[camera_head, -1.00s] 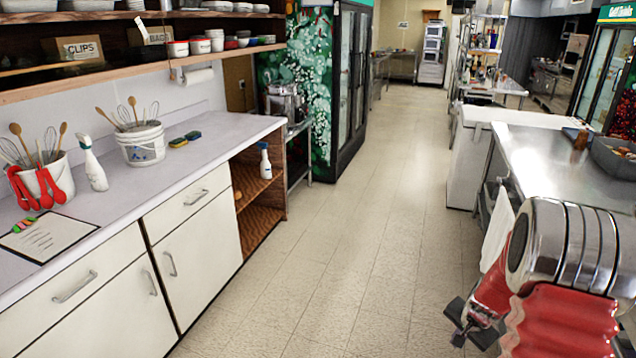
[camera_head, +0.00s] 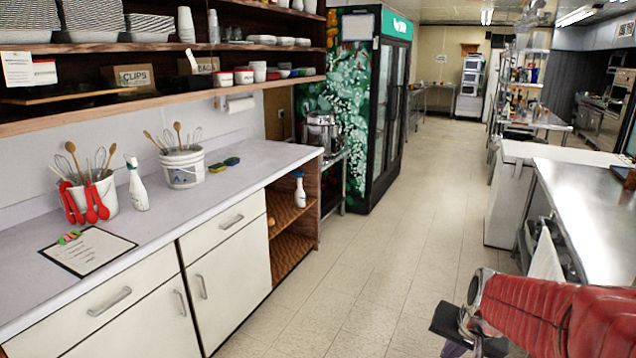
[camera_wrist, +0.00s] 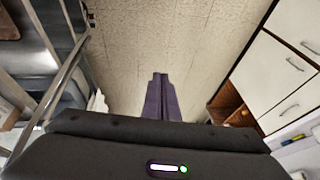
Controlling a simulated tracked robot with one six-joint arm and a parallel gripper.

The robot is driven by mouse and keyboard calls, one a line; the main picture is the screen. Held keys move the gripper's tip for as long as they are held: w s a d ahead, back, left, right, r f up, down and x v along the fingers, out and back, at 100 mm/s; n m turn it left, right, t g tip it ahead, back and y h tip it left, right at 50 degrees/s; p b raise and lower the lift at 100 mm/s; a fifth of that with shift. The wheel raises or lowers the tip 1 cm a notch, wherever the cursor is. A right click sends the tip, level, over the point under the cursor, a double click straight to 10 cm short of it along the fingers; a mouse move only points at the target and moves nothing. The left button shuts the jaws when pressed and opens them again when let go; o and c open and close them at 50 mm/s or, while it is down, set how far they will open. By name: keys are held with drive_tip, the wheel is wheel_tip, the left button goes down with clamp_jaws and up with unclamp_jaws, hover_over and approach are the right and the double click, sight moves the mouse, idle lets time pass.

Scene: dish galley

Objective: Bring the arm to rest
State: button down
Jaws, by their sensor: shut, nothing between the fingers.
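My arm, in a red sleeve with metal joints, reaches in from the right edge of the head view. My gripper (camera_head: 462,350) is at the lower right, partly cut off by the bottom edge, above the aisle floor. In the wrist view my gripper (camera_wrist: 157,78) has its two dark fingers together, with only floor beyond them. Nothing is held.
A steel table (camera_head: 590,205) with a hanging towel (camera_head: 546,255) stands at the right, near my arm. The tiled aisle (camera_head: 400,230) between them is clear.

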drive_tip(key=s+a+r+n, duration=0.3)
drive_tip(key=s+a+r, duration=0.1)
drive_tip(key=s, duration=0.4)
drive_tip(key=s+a+r+n+t, duration=0.1)
drive_tip(key=s+a+r+n, duration=0.2)
drive_tip(key=s+a+r, duration=0.2)
drive_tip(key=shift+s+a, duration=1.2)
drive_tip(key=shift+s, duration=0.7)
